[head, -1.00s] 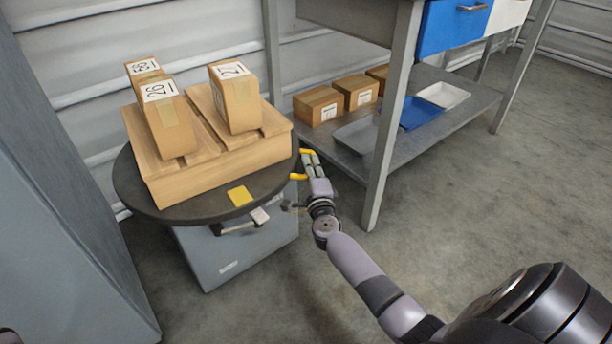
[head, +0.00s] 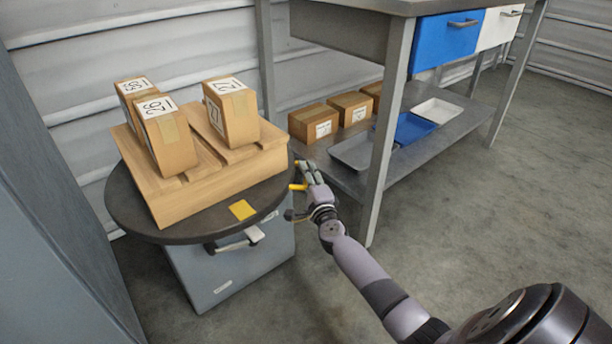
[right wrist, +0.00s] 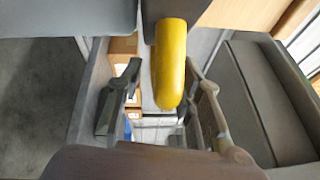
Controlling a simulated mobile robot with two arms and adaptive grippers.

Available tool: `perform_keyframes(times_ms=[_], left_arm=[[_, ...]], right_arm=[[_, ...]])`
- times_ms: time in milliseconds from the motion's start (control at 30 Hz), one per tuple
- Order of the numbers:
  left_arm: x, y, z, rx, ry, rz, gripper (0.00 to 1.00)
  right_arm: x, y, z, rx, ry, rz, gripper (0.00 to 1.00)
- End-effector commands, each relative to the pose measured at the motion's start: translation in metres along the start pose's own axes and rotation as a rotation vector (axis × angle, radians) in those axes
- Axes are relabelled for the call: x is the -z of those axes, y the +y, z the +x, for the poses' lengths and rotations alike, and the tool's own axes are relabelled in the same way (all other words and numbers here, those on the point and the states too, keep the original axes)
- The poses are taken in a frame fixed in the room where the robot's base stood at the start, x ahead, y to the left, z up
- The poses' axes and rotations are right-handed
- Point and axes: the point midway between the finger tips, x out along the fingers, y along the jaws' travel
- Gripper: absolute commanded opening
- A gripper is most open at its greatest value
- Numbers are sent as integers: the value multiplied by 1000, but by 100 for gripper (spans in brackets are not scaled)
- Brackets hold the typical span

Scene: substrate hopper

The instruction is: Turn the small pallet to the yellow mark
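The small pallet (head: 215,180) is wooden and sits on a dark round turntable (head: 125,205). It carries three cartons, the "26" carton (head: 168,145), the "27" carton (head: 233,115) and one more (head: 130,88) behind. The yellow mark (head: 243,209) is a flat square on the turntable's front rim. My right gripper (head: 304,174) is at the turntable's right edge, by a yellow handle (head: 297,187). In the right wrist view the yellow handle (right wrist: 170,65) lies between the spread fingers (right wrist: 165,115), with a gap on the left. My left gripper is not in view.
A grey cabinet (head: 225,275) stands under the turntable, with a lever (head: 240,240) at its front. Right of it is a bench with a leg (head: 380,150) and a lower shelf (head: 440,140) of cartons and trays. A grey panel (head: 45,200) is at left. Floor is free at right.

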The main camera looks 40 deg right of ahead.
Motion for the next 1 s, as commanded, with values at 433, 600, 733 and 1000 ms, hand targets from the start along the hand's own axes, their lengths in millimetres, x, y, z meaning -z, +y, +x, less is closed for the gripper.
perform_keyframes(times_ms=[433, 600, 733, 1000], left_arm=[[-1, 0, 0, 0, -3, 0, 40], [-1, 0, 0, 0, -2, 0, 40], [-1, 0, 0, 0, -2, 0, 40], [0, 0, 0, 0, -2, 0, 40]], right_arm=[[0, 2, -31, -3, 1, 3, 33], [0, 2, -66, -3, 0, 1, 33], [0, 2, -90, -3, 0, 1, 33], [0, 1, -118, -1, 0, 1, 33]])
